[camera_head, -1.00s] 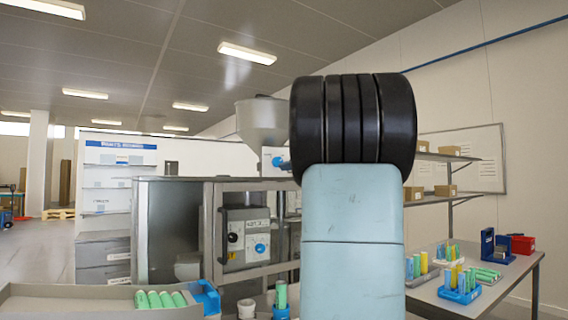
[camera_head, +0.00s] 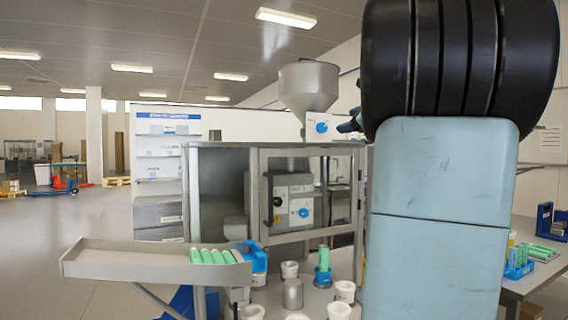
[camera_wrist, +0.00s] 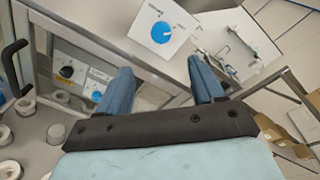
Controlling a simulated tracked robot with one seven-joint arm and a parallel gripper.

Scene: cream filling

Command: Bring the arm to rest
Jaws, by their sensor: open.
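My gripper (camera_wrist: 162,88) shows in the wrist view with its two blue fingers spread apart and nothing between them. It points at the filling machine's frame, below and beside a white box with a blue knob (camera_wrist: 163,32). In the head view my arm covers the right middle of the picture. A dark blue fingertip of my gripper (camera_head: 349,127) shows just left of the arm, next to the white box with the blue knob (camera_head: 321,128). The rest of the gripper is hidden behind the arm there.
The machine cabinet (camera_head: 220,190) and hopper (camera_head: 309,87) stand ahead. A tray (camera_head: 120,259) with several green tubes (camera_head: 212,256) is at the left. White cups (camera_head: 290,270) and a green tube in a blue holder (camera_head: 323,262) stand in front. A side table (camera_head: 530,280) is at the right.

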